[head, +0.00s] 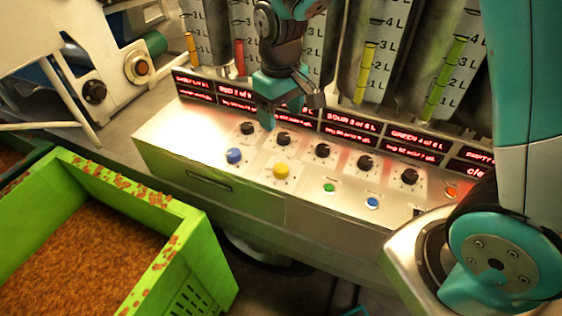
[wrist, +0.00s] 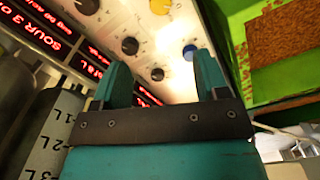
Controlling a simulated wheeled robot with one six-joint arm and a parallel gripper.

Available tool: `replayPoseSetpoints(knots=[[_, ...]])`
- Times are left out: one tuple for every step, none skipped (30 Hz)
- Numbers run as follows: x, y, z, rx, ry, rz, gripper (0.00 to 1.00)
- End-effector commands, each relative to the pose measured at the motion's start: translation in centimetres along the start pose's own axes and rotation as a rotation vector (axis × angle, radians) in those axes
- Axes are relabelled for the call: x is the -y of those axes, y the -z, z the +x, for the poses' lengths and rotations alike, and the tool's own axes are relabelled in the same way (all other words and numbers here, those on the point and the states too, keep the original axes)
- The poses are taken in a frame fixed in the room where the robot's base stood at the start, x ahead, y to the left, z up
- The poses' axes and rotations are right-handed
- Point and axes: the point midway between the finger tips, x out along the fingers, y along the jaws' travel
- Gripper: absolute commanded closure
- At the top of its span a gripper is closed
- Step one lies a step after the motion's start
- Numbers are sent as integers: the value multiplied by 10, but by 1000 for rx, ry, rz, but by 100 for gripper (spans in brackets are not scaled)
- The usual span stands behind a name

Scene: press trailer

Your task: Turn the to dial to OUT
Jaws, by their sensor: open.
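The control panel (head: 215,150) has a row of black dials, including one at the left end (head: 247,128) and one at the right (head: 409,177). Below them are a blue knob (head: 234,156) and a yellow knob (head: 281,172). The labels are too small to read, so I cannot tell which is the to dial or its setting. My gripper (head: 292,108) is open above the panel's left part, near the displays. In the wrist view, a black dial (wrist: 157,74) shows between my open fingers (wrist: 160,76); the blue knob (wrist: 190,52) is by the right finger.
Red-lit displays (head: 350,133) run behind the dials, with marked liquid tubes (head: 365,70) above. Green (head: 328,188), blue (head: 372,202) and orange (head: 450,192) buttons sit at the right. A green crate (head: 195,240) of brown granules stands front left.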

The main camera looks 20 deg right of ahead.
Motion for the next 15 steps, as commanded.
replayPoseSetpoints(knots=[[0,-1,8,6,1,0,33],[0,-2,14,7,1,0,33],[0,-2,21,8,2,0,33],[0,-2,28,7,2,0,33],[1,-2,34,8,2,0,33],[1,-2,43,8,2,0,33],[1,-3,51,9,2,0,33],[1,-2,58,8,2,0,33],[1,-2,67,8,2,0,33],[1,-3,74,9,3,0,33],[1,-3,81,8,3,-1,33],[1,-2,90,7,2,-1,33],[1,-3,97,8,3,-1,33],[1,-3,103,8,3,-1,33],[1,-3,112,7,3,-1,33]])
